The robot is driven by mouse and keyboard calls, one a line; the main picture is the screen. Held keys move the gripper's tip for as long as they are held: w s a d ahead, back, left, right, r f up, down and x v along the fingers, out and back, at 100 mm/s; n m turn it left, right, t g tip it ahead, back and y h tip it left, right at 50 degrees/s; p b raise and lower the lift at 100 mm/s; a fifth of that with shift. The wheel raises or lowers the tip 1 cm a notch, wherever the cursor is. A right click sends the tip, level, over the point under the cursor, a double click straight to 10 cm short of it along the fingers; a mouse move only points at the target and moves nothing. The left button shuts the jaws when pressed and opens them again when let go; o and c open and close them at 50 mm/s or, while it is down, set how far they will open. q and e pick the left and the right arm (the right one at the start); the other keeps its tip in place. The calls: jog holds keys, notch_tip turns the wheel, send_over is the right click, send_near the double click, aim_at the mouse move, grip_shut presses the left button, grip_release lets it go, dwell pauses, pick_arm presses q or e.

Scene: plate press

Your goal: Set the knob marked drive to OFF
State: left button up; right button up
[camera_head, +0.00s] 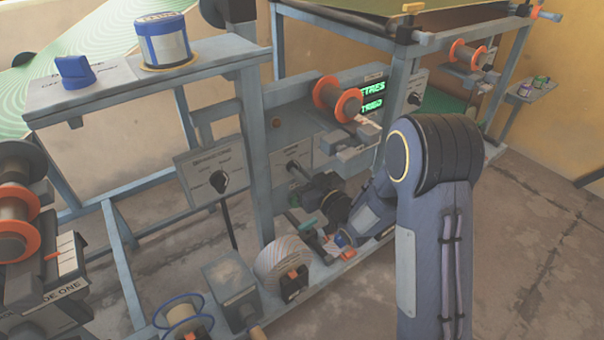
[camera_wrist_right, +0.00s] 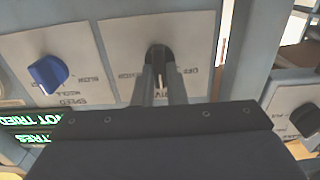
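A black knob (camera_wrist_right: 157,58) sits on a grey plate (camera_wrist_right: 115,40) in the wrist view. The plate's lettering is upside down there and partly hidden by my fingers, with only a few letters of the name showing. My right gripper (camera_wrist_right: 160,85) has one finger on each side of the knob's grip, with little gap left. The knob's setting cannot be read. My left gripper is out of view.
A blue knob (camera_wrist_right: 48,75) is beside the black one in the wrist view. Another black knob (camera_head: 218,181) is on a plate left of my gripper. An orange-flanged spool (camera_head: 338,98) sits above my forearm. A ribbed roll (camera_head: 284,262) stands on the lower rail.

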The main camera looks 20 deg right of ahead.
grip_shut()
jog(key=shift+s+a+f+n+b, duration=0.1)
jog(key=shift+n+b, duration=2.9)
jog(key=shift+b, duration=0.55)
jog(key=shift+a+f+n+b, duration=0.1)
jog(key=shift+n+b, duration=2.9)
jog(key=shift+b, duration=0.5)
jog(key=shift+r, duration=0.1)
jog(key=o, duration=0.6)
grip_release()
